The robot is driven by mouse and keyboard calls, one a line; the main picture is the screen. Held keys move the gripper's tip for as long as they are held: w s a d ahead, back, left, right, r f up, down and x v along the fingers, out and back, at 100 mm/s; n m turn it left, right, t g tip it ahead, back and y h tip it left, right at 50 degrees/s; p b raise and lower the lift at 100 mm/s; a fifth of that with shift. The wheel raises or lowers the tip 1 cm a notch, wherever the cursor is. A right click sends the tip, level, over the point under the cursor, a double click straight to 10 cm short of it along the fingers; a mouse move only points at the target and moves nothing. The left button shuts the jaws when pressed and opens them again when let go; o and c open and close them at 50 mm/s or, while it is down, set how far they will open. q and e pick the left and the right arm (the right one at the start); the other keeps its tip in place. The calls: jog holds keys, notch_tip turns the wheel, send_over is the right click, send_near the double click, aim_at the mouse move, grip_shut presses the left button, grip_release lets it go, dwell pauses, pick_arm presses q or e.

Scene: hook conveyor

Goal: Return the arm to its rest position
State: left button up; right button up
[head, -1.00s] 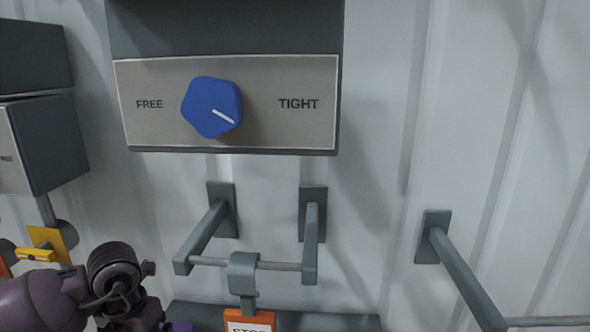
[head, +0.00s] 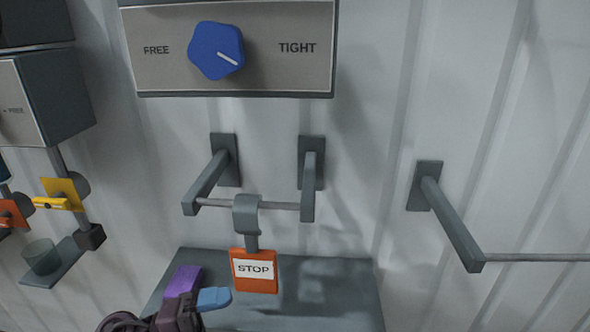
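My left arm comes in at the bottom left edge. Its gripper (head: 205,284) ends in a purple piece and a blue piece that look like its two fingers, spread apart with nothing seen between them. It is low in front of the grey shelf, left of the orange STOP tag (head: 254,282), and appears apart from it. The tag hangs upright by a grey hook (head: 246,214) over a thin rod between two brackets. My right gripper is not in view.
A panel with a blue knob (head: 216,50) between FREE and TIGHT is above; its white mark points lower right. A grey shelf (head: 325,290) lies below the tag. A bracket (head: 450,222) with a rod juts out at right. Yellow and orange tags (head: 62,194) hang at left.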

pick_arm(q)
jog(key=w+a+f+n+t+y, duration=0.1)
jog(key=a+f+n+t+y, duration=0.45)
jog(key=n, duration=0.55)
jog(key=w+a+f+n+t+y, duration=0.1)
jog(key=a+f+n+t+y, duration=0.1)
jog(key=a+n+t+y, duration=0.55)
jog(key=s+a+f+n+g+y, duration=0.1)
jog(key=s+f+n+g+y, duration=0.1)
jog(key=s+f+n, duration=0.3)
jog(key=s+a+f+n+g+y, duration=0.2)
jog(key=s+f+n, duration=0.3)
jog(key=f, duration=0.5)
jog(key=shift+s+f+n+g+y, duration=0.3)
jog(key=shift+n+g+y, duration=0.1)
jog(key=shift+n+y, duration=0.45)
jog(key=shift+a, duration=0.1)
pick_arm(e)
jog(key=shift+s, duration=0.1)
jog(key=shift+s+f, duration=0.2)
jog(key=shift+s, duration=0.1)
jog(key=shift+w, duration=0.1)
